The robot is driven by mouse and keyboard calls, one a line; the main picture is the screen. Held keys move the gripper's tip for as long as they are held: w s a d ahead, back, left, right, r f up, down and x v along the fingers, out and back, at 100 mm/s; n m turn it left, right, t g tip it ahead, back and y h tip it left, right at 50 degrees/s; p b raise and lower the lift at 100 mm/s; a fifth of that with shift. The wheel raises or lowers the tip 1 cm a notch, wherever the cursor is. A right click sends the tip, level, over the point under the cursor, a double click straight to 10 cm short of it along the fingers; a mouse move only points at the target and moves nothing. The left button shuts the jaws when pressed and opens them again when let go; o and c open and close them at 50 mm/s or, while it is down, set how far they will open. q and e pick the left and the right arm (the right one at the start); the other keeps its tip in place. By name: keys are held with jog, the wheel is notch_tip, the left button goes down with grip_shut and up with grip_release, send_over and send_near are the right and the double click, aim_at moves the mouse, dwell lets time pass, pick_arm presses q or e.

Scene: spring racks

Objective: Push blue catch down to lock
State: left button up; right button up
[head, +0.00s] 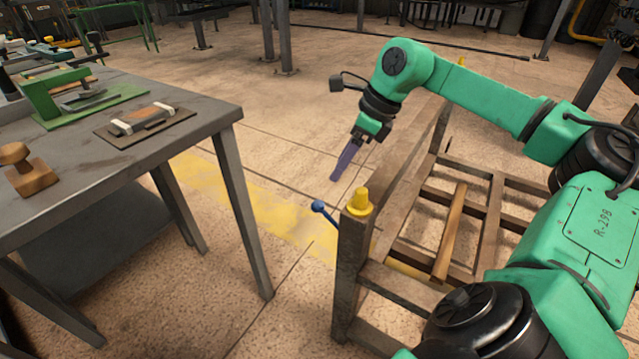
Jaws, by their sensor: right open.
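The blue catch (319,206) is a small lever with a round knob. It sticks out to the left of the rack's front post and tilts upward, with the knob higher than the end at the post. The rack (348,275) is a worn, dark frame on the floor. My right gripper (337,177) has purple fingers pointing down. It appears above and slightly right of the catch in the head view, apart from it and empty. The narrow gap between its fingers is hard to make out. My left gripper is not in view.
A yellow knob (360,203) sits on top of the rack post, close beside the catch. A grey workbench (185,125) with tools stands at the left. Open floor lies between the bench and the rack.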

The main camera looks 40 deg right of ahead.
aim_at(320, 202)
jog(key=x, duration=0.9)
jog(key=s+b+x, duration=0.1)
jog(key=x, duration=0.3)
jog(key=shift+w+a+f, duration=0.1)
jog(key=shift+a+f, duration=0.15)
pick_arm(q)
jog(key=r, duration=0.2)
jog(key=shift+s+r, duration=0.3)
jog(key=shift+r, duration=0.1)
pick_arm(e)
grip_shut()
